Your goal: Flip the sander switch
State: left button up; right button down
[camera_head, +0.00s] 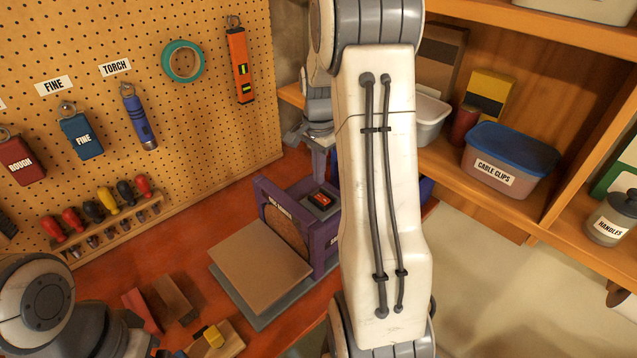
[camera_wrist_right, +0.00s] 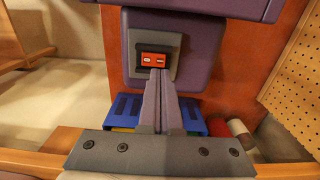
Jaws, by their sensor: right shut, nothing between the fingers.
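The purple sander (camera_head: 298,238) stands on the red bench, with a round brown disc and a flat tan table on its left side. Its red rocker switch (camera_head: 320,199) sits in a grey plate on top. The switch also shows in the right wrist view (camera_wrist_right: 154,61), red with pale marks. My right gripper (camera_head: 319,178) is shut and empty, close behind the switch. In the right wrist view its closed fingertips (camera_wrist_right: 158,72) overlap the lower edge of the switch; I cannot tell if they touch.
My right arm hides part of the sander's right side. A blue bin (camera_wrist_right: 190,121) lies beyond the fingers. Wood blocks (camera_head: 172,298) lie at the bench front. A pegboard (camera_head: 190,110) with tools is left; shelves with a cable clips box (camera_head: 505,168) are right.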

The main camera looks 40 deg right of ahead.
aim_at(319, 197)
notch_tip(319, 197, down, 4)
jog(key=shift+f+p, duration=0.2)
jog(key=shift+p, duration=0.55)
jog(key=shift+f, duration=0.25)
jog(key=shift+w+f+b, duration=0.1)
jog(key=shift+f+b, duration=0.2)
jog(key=shift+f, duration=0.05)
jog(key=shift+r, duration=0.2)
jog(key=shift+s, duration=0.2)
